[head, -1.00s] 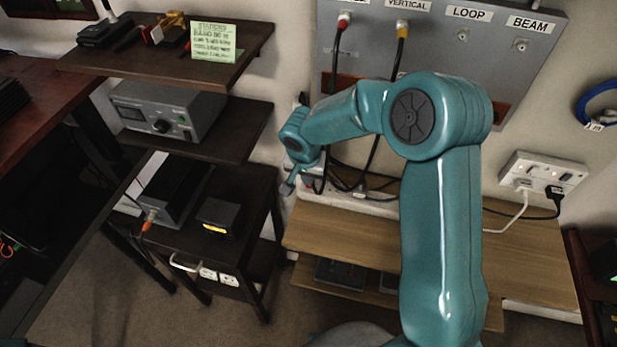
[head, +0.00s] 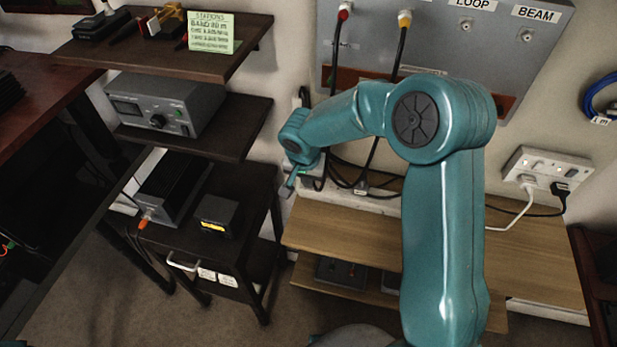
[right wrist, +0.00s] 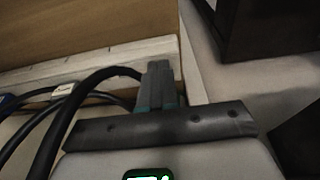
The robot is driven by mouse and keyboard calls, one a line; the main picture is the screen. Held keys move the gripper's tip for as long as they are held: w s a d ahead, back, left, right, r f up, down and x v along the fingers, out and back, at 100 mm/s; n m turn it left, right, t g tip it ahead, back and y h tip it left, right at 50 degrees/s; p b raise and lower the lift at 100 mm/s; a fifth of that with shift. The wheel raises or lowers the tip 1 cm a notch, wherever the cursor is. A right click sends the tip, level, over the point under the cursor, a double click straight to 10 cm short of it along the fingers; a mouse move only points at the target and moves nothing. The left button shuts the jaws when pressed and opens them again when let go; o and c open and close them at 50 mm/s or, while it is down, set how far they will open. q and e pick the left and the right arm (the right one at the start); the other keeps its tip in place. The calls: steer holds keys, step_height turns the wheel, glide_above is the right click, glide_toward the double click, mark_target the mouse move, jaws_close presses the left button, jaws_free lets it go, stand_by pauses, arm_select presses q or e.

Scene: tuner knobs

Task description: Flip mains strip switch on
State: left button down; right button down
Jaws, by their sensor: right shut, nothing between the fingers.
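My right gripper (head: 287,190) is at the left end of the wooden shelf, with its fingers pointing down; it is shut and empty. In the right wrist view its fingertips (right wrist: 160,68) overlap the right part of a long white strip (right wrist: 95,74) that looks like the mains strip. In the head view a white strip (head: 385,206) lies along the back of the shelf, partly behind cables and my arm. I cannot make out its switch or whether the fingertips touch it. My left gripper is out of view.
Black cables (head: 345,180) loop down to the wooden shelf (head: 345,228) beside my gripper; they also show in the right wrist view (right wrist: 62,120). A dark equipment rack (head: 262,190) stands close on the left. A white wall socket (head: 547,168) with plugs is at the right.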

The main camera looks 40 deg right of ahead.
steer(key=shift+w+d+r, duration=0.25)
steer(key=shift+w+d, duration=0.25)
steer(key=shift+d, duration=0.15)
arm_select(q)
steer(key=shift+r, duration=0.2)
